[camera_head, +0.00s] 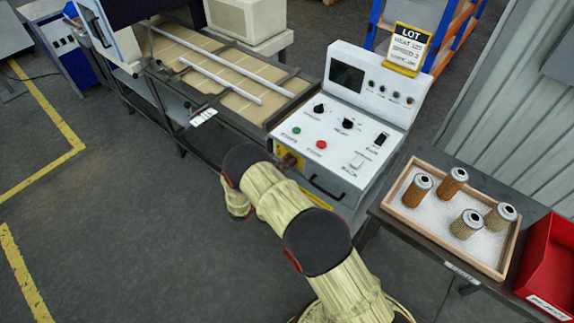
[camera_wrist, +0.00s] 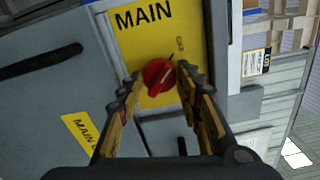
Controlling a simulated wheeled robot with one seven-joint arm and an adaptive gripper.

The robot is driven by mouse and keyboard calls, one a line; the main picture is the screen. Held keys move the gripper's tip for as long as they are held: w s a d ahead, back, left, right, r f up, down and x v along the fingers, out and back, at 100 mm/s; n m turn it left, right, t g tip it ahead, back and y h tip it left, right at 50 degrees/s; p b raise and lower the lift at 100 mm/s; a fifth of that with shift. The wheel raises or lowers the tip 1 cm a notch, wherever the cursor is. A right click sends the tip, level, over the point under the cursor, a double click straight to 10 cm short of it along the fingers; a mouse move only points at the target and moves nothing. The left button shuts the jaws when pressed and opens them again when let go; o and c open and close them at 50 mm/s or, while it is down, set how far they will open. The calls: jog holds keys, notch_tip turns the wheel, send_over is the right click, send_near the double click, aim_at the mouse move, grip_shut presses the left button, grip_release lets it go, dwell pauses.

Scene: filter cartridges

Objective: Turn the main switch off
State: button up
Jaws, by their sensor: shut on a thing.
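The main switch is a red rotary knob (camera_wrist: 160,77) on a yellow plate (camera_wrist: 143,45) marked MAIN in the wrist view. A pale line on the knob runs slantwise, lower left to upper right. Small lettering beside the knob is too blurred to read surely. My gripper (camera_wrist: 163,84) is shut on the knob, one finger on each side. In the head view, a bit of the yellow plate (camera_head: 280,158) shows on the front of the control cabinet (camera_head: 345,110). My arm hides much of the area there.
A drawer handle (camera_head: 325,189) sticks out to the right of the switch. A wooden tray (camera_head: 392,203) with several filter cartridges and a red bin (camera_head: 545,262) stand on a table at right. A flat bench (camera_head: 220,70) adjoins the cabinet. The floor at left is clear.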

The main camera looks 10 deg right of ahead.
jog(key=o, duration=1.2)
jog(key=shift+c, duration=0.2)
jog(key=v, duration=1.2)
jog(key=shift+w, duration=0.1)
